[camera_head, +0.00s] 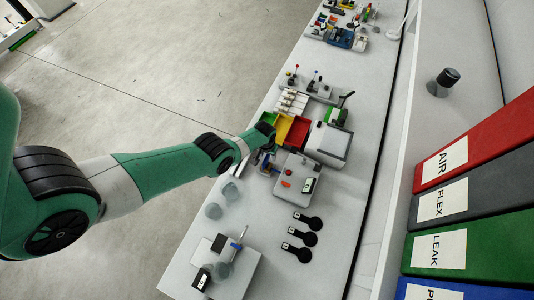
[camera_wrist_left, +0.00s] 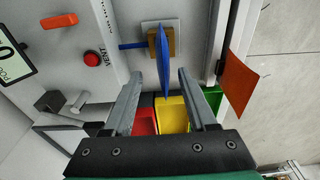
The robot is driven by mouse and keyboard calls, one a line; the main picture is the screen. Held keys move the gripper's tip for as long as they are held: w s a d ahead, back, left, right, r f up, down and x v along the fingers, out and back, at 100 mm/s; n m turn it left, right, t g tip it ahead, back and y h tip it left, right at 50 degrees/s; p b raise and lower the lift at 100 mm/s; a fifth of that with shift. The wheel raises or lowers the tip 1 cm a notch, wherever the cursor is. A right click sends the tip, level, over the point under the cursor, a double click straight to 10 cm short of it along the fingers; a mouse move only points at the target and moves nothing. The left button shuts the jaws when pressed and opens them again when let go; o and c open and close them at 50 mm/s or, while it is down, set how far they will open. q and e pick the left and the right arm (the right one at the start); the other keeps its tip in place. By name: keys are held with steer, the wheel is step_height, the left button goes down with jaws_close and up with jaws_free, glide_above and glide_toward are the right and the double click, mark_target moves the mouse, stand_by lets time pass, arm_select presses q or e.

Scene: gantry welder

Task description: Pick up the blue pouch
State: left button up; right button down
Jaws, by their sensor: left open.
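The blue pouch (camera_wrist_left: 163,65) shows in the left wrist view as a thin blue shape seen nearly edge-on. It stands out in front of a tan block on a grey plate, beside a blue peg (camera_wrist_left: 132,45). My left gripper (camera_wrist_left: 158,84) is open, with one finger on each side of the pouch's lower end. I see gaps between the pouch and both fingers. In the head view my left gripper (camera_head: 264,147) is small and partly hidden by its own wrist, near the coloured bins. My right gripper is not in view.
Red, yellow and green bins (camera_head: 282,129) stand close to the gripper. A grey panel box (camera_head: 297,180) with a red button (camera_wrist_left: 91,59) is nearby. An orange flap (camera_wrist_left: 240,75) is right of the fingers. Several black round-ended tags (camera_head: 305,238) lie on the bench.

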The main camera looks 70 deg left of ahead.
arm_select(q)
steer(key=f+b, duration=0.4)
steer(key=f, duration=0.1)
steer(key=shift+s+b, duration=0.35)
steer(key=shift+b, duration=0.05)
steer(key=shift+w+a+f, duration=0.1)
steer(key=shift+a+f, duration=0.05)
steer(key=shift+f, duration=0.05)
steer(key=shift+r, duration=0.2)
jaws_close()
